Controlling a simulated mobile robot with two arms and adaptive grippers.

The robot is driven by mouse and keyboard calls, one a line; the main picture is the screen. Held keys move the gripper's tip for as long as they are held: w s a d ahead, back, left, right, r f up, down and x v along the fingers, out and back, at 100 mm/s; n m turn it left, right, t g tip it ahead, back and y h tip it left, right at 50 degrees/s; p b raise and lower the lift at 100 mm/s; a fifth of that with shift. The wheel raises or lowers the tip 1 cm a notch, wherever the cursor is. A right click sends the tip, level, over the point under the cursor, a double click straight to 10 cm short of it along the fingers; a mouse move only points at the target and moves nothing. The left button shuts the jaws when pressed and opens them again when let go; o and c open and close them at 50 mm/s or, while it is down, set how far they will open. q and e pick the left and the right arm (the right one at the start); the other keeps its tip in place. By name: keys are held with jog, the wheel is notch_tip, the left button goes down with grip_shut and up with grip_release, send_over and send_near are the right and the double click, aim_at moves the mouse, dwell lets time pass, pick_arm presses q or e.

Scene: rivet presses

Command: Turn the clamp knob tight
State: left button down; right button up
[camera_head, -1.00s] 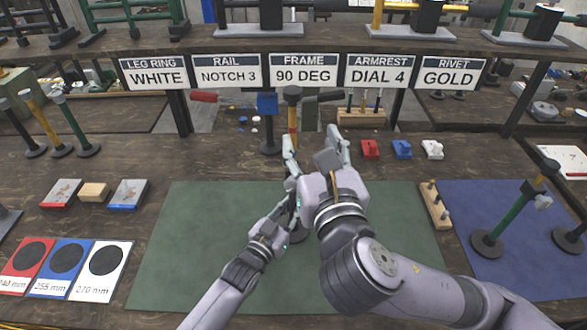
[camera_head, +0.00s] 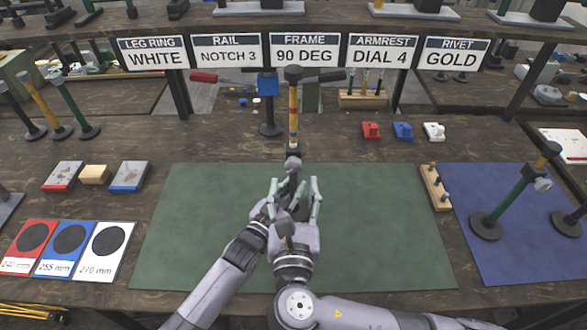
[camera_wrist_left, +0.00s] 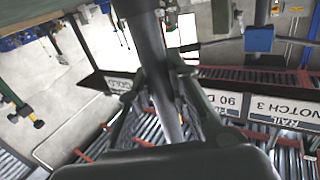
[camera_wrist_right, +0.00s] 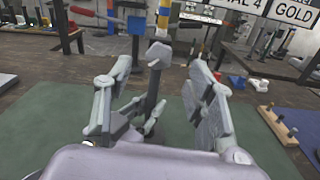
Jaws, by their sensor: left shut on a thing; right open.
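An upright post stands on the green mat, its upper part banded yellow and red (camera_head: 293,115) with a black cross-piece on top. A grey knob (camera_head: 292,163) sits on its near side, and it also shows in the right wrist view (camera_wrist_right: 159,54) on a dark stem. My left gripper (camera_head: 283,205) is shut on the dark lower post (camera_wrist_left: 150,60), below the knob. My right gripper (camera_head: 294,188) is open, with its fingers to either side of the stem below the knob. In the right wrist view (camera_wrist_right: 160,90) a gap shows between fingers and knob. The post's base is mostly hidden.
The green mat (camera_head: 380,230) is clear on both sides. A wooden peg block (camera_head: 436,188) stands at its right edge, beside a blue mat (camera_head: 510,245) with a green post (camera_head: 515,195). Red, blue and white small blocks (camera_head: 402,131) lie behind. Sign cards (camera_head: 304,52) hang at the back.

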aim_at(294, 167)
jog(key=w, duration=0.5)
jog(key=shift+w, duration=0.4)
jog(key=shift+c, duration=0.3)
jog(key=c, duration=1.1)
